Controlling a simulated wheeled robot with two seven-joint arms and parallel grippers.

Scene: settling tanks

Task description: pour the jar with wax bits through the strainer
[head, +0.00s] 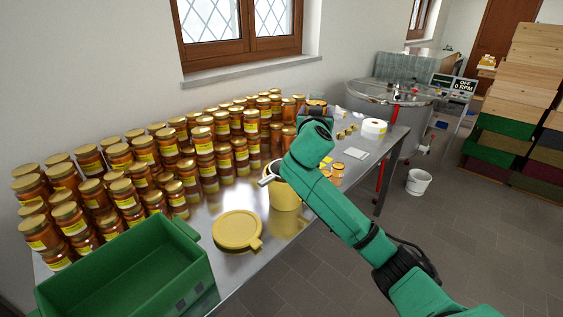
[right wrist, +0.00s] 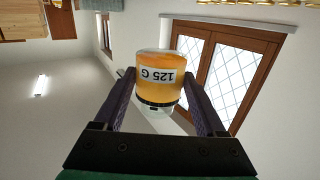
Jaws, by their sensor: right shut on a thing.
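My right gripper (right wrist: 158,90) is shut on an orange jar (right wrist: 160,72) with a "125 G" label and a dark rim. The label reads upside down in the right wrist view, where the room is also inverted, so the jar looks roughly upright. Whether wax bits are inside is unclear. In the head view, the jar (head: 317,104) partly shows beyond my green wrist, which hides the fingers. A yellow container (head: 284,197) stands on the table below my arm. A pale handle, perhaps the strainer's (head: 267,180), juts from its top left; my arm covers the rest. My left gripper is out of view.
Stacked honey jars (head: 120,190) fill the table's back and left. A green crate (head: 130,270) stands at front left, with a yellow lid-like disc (head: 238,231) beside it. A white roll (head: 373,128) and small jars lie right of my arm. A steel tank (head: 390,95) stands beyond.

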